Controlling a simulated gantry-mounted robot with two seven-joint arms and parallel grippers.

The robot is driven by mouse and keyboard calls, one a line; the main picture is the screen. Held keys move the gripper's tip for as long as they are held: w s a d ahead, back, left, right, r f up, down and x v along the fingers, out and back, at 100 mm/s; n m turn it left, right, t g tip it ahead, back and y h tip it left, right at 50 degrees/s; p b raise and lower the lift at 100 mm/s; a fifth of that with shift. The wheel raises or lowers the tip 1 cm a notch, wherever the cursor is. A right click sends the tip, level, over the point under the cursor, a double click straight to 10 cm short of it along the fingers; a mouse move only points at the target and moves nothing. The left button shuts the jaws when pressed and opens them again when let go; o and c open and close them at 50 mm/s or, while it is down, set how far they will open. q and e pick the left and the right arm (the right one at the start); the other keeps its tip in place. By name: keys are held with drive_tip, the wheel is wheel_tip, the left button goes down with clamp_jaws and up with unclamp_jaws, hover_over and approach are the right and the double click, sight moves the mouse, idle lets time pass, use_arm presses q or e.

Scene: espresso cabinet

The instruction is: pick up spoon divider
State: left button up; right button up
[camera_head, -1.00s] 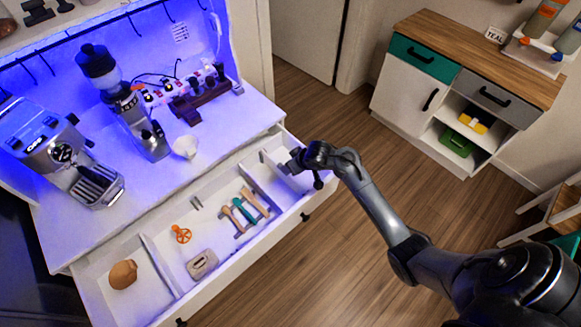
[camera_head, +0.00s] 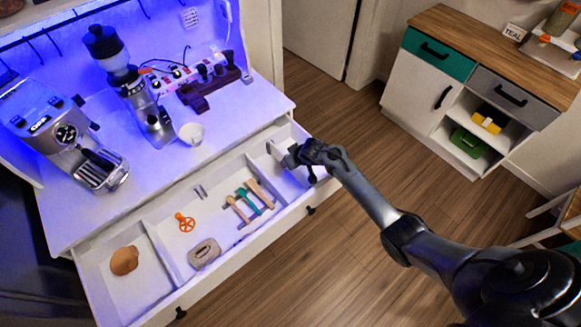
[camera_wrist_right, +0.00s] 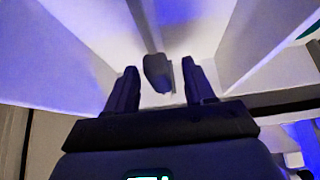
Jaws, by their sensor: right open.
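My right gripper (camera_head: 288,158) is low over the right end of the open drawer. In the right wrist view its two dark fingers (camera_wrist_right: 161,88) stand apart, one on each side of a small grey block (camera_wrist_right: 158,73). The block is at the end of a narrow pale strip (camera_wrist_right: 145,25), which looks like a drawer divider; I cannot tell for sure that it is the spoon divider. Whether the fingers touch the block is unclear. In the head view a short white divider panel (camera_head: 275,150) shows beside the gripper, partly hidden by it. My left gripper is not in view.
The open drawer (camera_head: 226,236) also holds several wooden and teal-handled tools (camera_head: 250,203), an orange wheel-like piece (camera_head: 185,222), a beige block (camera_head: 204,253) and a tan item (camera_head: 124,260). A white cup (camera_head: 191,134) stands on the counter above. Drawer walls surround the gripper.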

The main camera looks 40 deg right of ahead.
clamp_jaws()
idle(0.3)
wheel_tip(320, 180, up, 24)
drive_tip(key=p, duration=1.2)
idle(0.9)
drive_tip(key=shift+w, duration=0.1)
idle(0.3)
